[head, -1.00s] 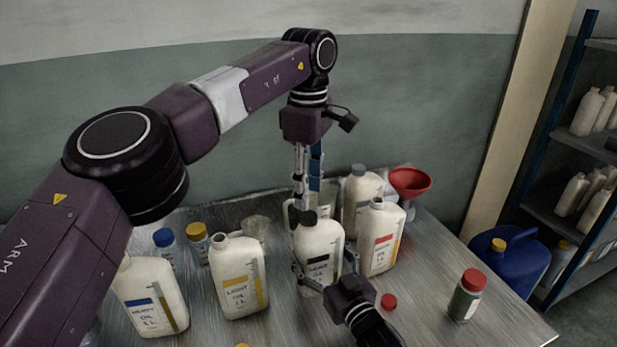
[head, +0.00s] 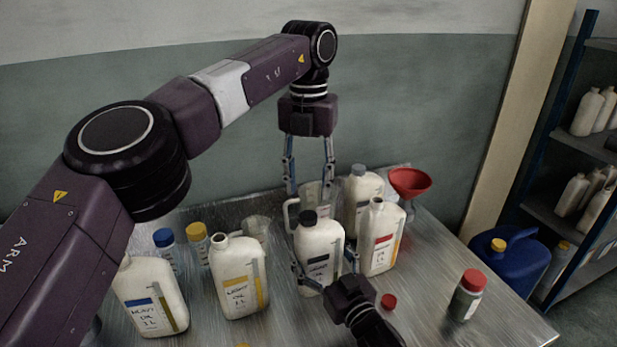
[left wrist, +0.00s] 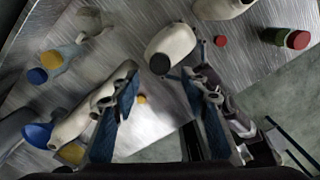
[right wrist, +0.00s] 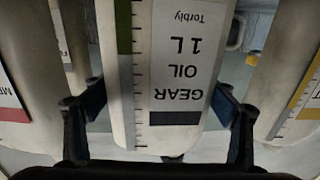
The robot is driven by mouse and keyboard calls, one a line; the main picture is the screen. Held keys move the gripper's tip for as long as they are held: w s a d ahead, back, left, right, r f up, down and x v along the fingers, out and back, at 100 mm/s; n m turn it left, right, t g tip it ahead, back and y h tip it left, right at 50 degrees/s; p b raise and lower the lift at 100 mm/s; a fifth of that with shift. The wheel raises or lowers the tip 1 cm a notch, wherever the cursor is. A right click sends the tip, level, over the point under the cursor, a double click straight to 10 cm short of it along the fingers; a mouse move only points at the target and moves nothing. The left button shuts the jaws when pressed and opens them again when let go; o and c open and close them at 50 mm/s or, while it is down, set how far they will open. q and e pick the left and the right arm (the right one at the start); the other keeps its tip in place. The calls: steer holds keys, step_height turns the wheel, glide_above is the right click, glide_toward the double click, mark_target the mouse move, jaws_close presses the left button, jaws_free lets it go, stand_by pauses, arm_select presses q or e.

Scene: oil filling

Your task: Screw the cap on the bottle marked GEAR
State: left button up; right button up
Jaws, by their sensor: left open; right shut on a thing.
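The GEAR bottle (head: 318,244) is a cream jug with a black-striped label and stands upright on the metal table. Its label reads upside down in the right wrist view (right wrist: 170,60). A black cap (head: 309,217) sits on its mouth; how tightly it is screwed I cannot tell. The cap also shows in the left wrist view (left wrist: 160,64). My right gripper (head: 326,272) is shut on the bottle's body from the front, one finger on each side (right wrist: 160,105). My left gripper (head: 310,190) points down above the cap, open and empty, apart from it.
A yellow-label bottle (head: 239,280) stands left and a red-label bottle (head: 380,240) right, both close by. Behind are a grey-capped bottle (head: 361,195) and a red funnel (head: 409,182). A loose red cap (head: 388,301) lies near my right gripper.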

mark_target(309, 215)
arm_select(q)
steer(key=n, duration=0.5)
steer(key=shift+r, duration=0.15)
steer(key=n, duration=0.5)
steer(key=shift+r, duration=0.15)
steer(key=n, duration=0.4)
steer(key=shift+r+n, duration=0.1)
steer(key=shift+n, duration=0.3)
steer(key=n, duration=0.5)
steer(key=shift+r+n, duration=0.2)
steer(key=shift+n, duration=0.2)
steer(key=shift+f, duration=0.15)
steer(key=shift+f, duration=3.9)
steer(key=shift+c, duration=0.2)
